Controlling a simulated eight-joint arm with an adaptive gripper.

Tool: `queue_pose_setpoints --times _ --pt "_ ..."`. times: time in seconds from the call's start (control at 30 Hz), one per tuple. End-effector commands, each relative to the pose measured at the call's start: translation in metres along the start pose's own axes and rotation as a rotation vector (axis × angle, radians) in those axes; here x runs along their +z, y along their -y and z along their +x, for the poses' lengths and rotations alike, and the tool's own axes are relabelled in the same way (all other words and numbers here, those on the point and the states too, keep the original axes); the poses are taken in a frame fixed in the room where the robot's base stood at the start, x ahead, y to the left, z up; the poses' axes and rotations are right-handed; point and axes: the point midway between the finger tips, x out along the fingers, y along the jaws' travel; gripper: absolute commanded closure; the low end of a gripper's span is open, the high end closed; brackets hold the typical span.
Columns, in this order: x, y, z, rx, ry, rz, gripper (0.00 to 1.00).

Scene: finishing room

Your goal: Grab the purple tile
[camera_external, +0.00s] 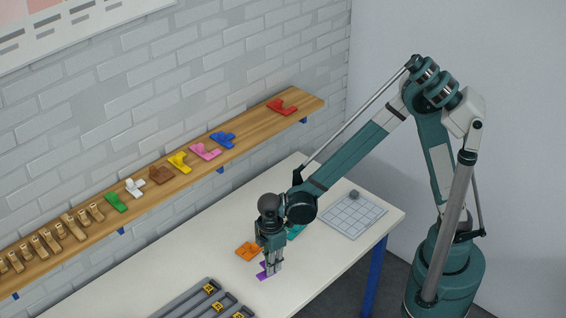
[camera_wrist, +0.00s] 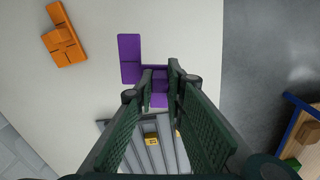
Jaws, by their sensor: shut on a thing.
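The purple tile (camera_external: 264,271) lies on the white table below my gripper in the external view. It also shows in the wrist view (camera_wrist: 129,57), where a long flat arm and a crosspiece reach between the fingertips. My gripper (camera_external: 272,266) points down at the table. Its fingers (camera_wrist: 160,72) are shut on the purple tile's raised part. The fingers hide some of the tile. I cannot tell whether the tile is clear of the table.
An orange tile (camera_external: 249,251) lies left of my gripper and a teal tile (camera_external: 296,231) behind it. A gridded board (camera_external: 353,214) is on the right of the table (camera_external: 315,265). Grey rails (camera_external: 205,302) lie at the front. A wall shelf (camera_external: 251,120) holds several coloured tiles.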

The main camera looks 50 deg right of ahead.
Motion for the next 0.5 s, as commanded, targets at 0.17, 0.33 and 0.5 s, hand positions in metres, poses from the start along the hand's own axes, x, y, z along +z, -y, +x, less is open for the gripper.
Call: queue_pose_setpoints --times 0.17,0.33,0.5 --pt "0.0003 0.0002 -0.0093 0.0 0.0 0.0 1.0" --pt "0.0003 0.0002 -0.0108 0.0 0.0 0.0 1.0" --pt "0.0002 0.0001 -0.0106 0.0 0.0 0.0 1.0"
